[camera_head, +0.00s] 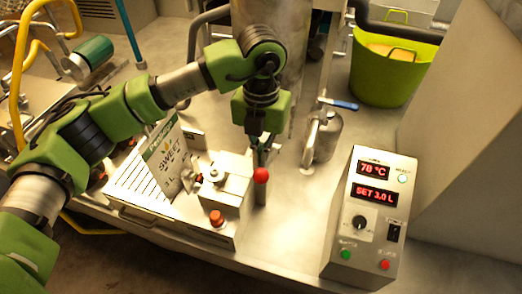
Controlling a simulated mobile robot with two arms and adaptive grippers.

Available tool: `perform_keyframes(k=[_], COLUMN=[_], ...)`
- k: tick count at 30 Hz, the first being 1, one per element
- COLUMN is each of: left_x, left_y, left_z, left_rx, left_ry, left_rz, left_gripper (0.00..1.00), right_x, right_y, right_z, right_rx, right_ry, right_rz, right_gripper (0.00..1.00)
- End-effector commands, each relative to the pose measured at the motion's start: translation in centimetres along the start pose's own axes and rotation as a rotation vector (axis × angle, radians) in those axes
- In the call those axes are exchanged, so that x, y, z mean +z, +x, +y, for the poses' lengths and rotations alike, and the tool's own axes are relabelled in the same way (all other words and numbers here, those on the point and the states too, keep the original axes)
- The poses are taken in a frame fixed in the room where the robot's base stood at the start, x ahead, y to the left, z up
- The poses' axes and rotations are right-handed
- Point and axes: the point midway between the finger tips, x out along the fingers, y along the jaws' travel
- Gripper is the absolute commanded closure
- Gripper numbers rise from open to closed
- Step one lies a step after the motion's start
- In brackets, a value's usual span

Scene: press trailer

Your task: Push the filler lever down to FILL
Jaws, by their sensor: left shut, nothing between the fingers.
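The filler lever ends in a red ball knob (261,175) on a dark stem, at the right side of the metal filler block (232,184). No FILL marking can be read here. My left gripper (264,155) comes down from above with its fingers shut and empty. Its fingertips are just behind or above the red knob in the picture; whether they touch it I cannot tell. A white and green bag marked SWEET (168,158) stands left of the filler block. My right gripper is not in view.
A control box (371,218) at right reads 78 °C and SET 3.0 L. A steel canister (324,138) and blue-handled valve (340,104) stand behind. A green tub (393,68) is at back right.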

Motion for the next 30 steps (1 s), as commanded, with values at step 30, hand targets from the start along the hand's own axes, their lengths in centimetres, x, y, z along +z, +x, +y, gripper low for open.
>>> perform_keyframes(k=[30], left_x=[-0.8], left_y=[5.1], left_z=[0.0], left_rx=[0.0], left_ry=[-0.001], left_rz=[0.001], left_gripper=[1.0], right_x=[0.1], right_y=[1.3], right_z=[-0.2], right_rx=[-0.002], right_ry=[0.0], right_rz=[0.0], right_gripper=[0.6])
